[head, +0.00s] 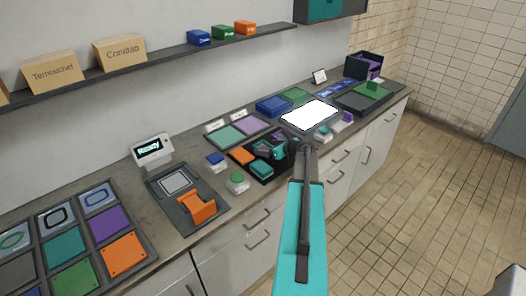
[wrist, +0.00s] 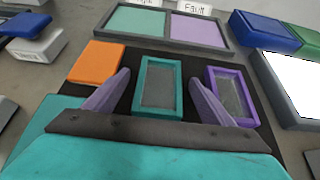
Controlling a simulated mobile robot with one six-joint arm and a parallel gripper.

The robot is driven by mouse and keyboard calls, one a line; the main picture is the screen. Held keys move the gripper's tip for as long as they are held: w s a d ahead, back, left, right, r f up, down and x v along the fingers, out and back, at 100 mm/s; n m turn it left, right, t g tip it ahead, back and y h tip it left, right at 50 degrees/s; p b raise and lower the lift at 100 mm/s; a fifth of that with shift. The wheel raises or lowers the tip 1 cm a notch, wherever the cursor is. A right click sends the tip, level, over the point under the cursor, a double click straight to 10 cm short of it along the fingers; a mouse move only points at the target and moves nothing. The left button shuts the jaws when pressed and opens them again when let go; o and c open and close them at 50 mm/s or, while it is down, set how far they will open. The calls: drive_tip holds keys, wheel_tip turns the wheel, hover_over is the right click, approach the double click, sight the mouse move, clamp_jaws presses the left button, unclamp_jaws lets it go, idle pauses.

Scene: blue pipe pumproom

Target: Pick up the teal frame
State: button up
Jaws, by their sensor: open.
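The teal frame (wrist: 149,108) is a small upright-oriented rectangle with a grey centre, lying on a black mat in the wrist view. My gripper (wrist: 160,80) is open, with one purple finger to the left of the frame and one to the right. The frame lies between the fingers in the picture; I cannot tell how far below them it is. A purple frame (wrist: 240,98) lies just right of the right finger. In the head view my gripper (head: 280,150) hides much of the mat, and I cannot make out the teal frame there.
An orange square (wrist: 97,62) and a teal block (head: 260,168) share the black mat. Behind it is a tray with teal and lilac halves (wrist: 170,45). A white lit panel (head: 310,115) stands to the right, and a green button (head: 237,179) stands left of the mat.

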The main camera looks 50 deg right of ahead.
drive_tip(key=c, duration=1.2)
drive_tip(key=shift+r, duration=0.1)
drive_tip(key=shift+r+b, duration=0.95)
drive_tip(key=shift+r, duration=0.75)
drive_tip(key=s+d+b, duration=0.1)
drive_tip(key=s+d, duration=0.2)
drive_tip(key=s+d+b, duration=0.2)
drive_tip(key=s+d, duration=0.2)
drive_tip(key=s+d+r+b, duration=0.1)
drive_tip(key=s+d, duration=0.2)
drive_tip(key=s, duration=0.1)
drive_tip(key=shift+s+d+r, duration=0.1)
drive_tip(key=shift+s+d, duration=0.05)
drive_tip(key=shift+s, duration=0.1)
drive_tip(key=shift+s+d+r, duration=0.1)
drive_tip(key=shift+s+d, duration=0.05)
drive_tip(key=shift+s, duration=0.15)
